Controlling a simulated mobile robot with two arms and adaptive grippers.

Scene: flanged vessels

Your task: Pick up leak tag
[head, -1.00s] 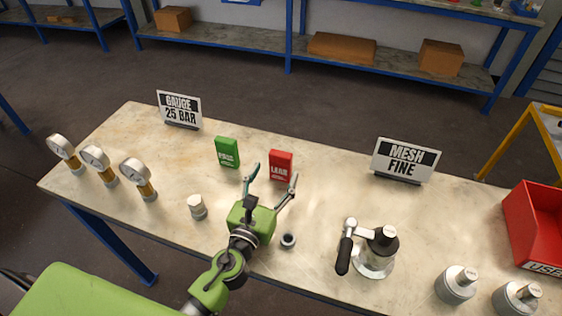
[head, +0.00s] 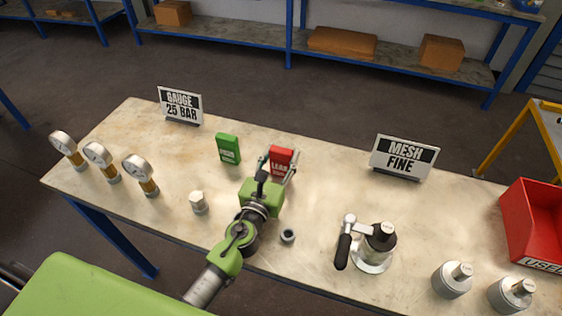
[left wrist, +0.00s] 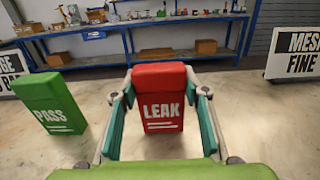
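The red leak tag (head: 281,158) stands upright on the table, marked LEAK. In the left wrist view the leak tag (left wrist: 161,98) is centred between the fingers. My left gripper (head: 278,165) is open, with one finger on each side of the tag; it also shows in the left wrist view (left wrist: 159,112). A narrow gap seems to show on both sides, though I cannot tell whether a finger touches. The green PASS tag (head: 228,148) stands to the left, and it also shows in the left wrist view (left wrist: 52,113). My right gripper is not in view.
Several gauges (head: 104,160) stand at the left. A small white-topped piece (head: 198,203) and a dark ring (head: 288,236) are near the arm. A valve fitting (head: 374,247), the MESH FINE sign (head: 404,158) and a red bin (head: 535,221) are to the right.

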